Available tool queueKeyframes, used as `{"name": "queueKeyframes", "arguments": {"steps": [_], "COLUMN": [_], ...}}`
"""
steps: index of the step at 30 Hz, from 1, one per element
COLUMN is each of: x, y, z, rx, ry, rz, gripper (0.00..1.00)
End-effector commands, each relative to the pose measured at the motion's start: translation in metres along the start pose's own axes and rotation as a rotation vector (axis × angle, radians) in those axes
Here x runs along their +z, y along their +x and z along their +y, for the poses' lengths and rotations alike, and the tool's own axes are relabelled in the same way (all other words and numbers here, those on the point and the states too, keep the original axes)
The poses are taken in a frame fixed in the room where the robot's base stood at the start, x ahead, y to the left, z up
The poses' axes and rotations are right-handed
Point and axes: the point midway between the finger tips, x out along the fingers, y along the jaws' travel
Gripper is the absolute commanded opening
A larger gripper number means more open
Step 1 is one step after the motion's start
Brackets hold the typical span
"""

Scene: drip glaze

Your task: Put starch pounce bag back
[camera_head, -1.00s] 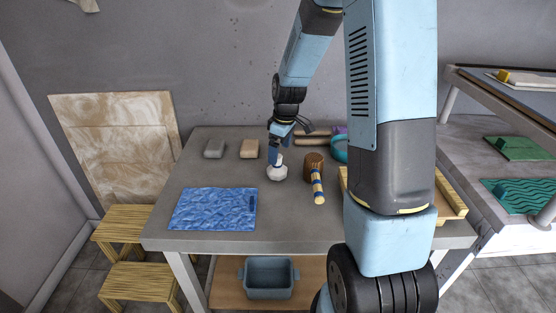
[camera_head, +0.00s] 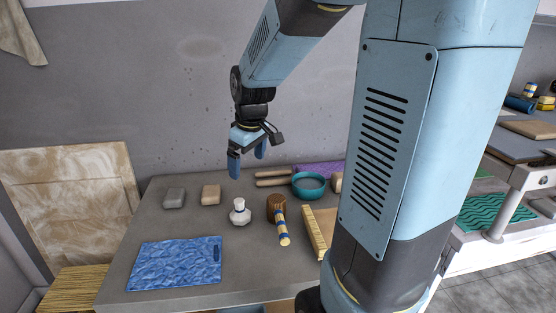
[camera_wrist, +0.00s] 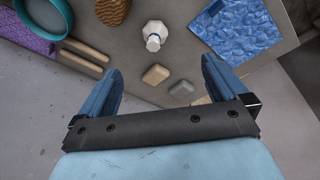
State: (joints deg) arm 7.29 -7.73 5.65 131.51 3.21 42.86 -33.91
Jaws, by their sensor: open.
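The starch pounce bag, a small white round pouch with a tied neck (camera_head: 240,213), stands upright on the grey table (camera_head: 190,232). It also shows in the wrist view (camera_wrist: 155,34), near the top centre. My gripper (camera_head: 247,168) is raised above the table, fingers apart and empty, behind and above the white bag. In the wrist view my gripper (camera_wrist: 160,88) has its two blue fingers wide apart with nothing between them that it touches.
A brown mallet (camera_head: 279,215) lies right of the bag. Grey (camera_head: 174,197) and tan (camera_head: 211,194) blocks lie left. A blue mat (camera_head: 175,263) covers the front left. A teal bowl (camera_head: 309,186), wooden rollers (camera_head: 272,178) and a wooden tray (camera_head: 314,232) are right.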

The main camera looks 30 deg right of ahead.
Motion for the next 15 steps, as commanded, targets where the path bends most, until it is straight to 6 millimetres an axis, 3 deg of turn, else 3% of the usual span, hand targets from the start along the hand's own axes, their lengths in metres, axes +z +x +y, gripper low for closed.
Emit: {"name": "queueKeyframes", "arguments": {"steps": [6, 15], "x": [0.033, 0.084], "y": [-0.051, -0.101], "z": [-0.024, -0.056], "rx": [0.049, 0.085], "ry": [0.138, 0.336], "rz": [0.061, 0.157], "gripper": [1.0, 1.0]}}
